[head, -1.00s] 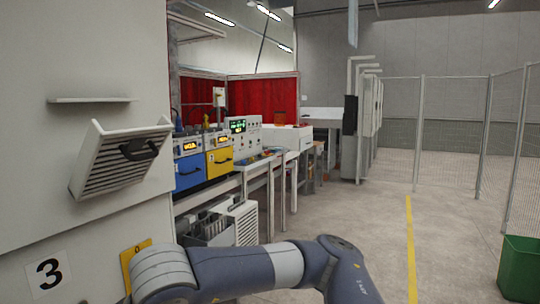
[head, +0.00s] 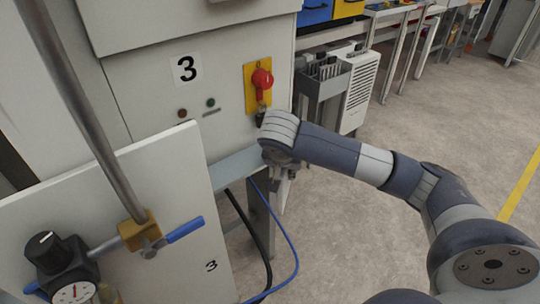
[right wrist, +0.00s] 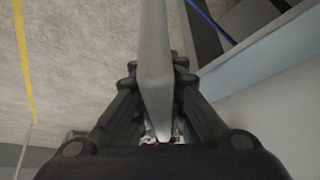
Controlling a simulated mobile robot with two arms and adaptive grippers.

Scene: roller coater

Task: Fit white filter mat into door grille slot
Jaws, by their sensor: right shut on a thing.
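My right gripper (head: 283,182) hangs beside the front of the machine cabinet, low at its right corner; its fingers are small and partly hidden by the wrist. In the right wrist view, the gripper (right wrist: 158,112) is shut on a thin pale slab (right wrist: 154,60), seen edge-on. It looks like the white filter mat, and its face is hidden from this angle. The slab stands out beyond the fingertips, clear of the cabinet. The door grille and its slot are out of view now. My left gripper is not in view.
The cabinet (head: 150,95) has a red switch (head: 262,79) on a yellow plate. A white panel (head: 170,215) with a blue-handled valve (head: 185,229) and a gauge stands at lower left. Black and blue hoses (head: 289,240) hang near the gripper. Floor (head: 350,225) is open to the right.

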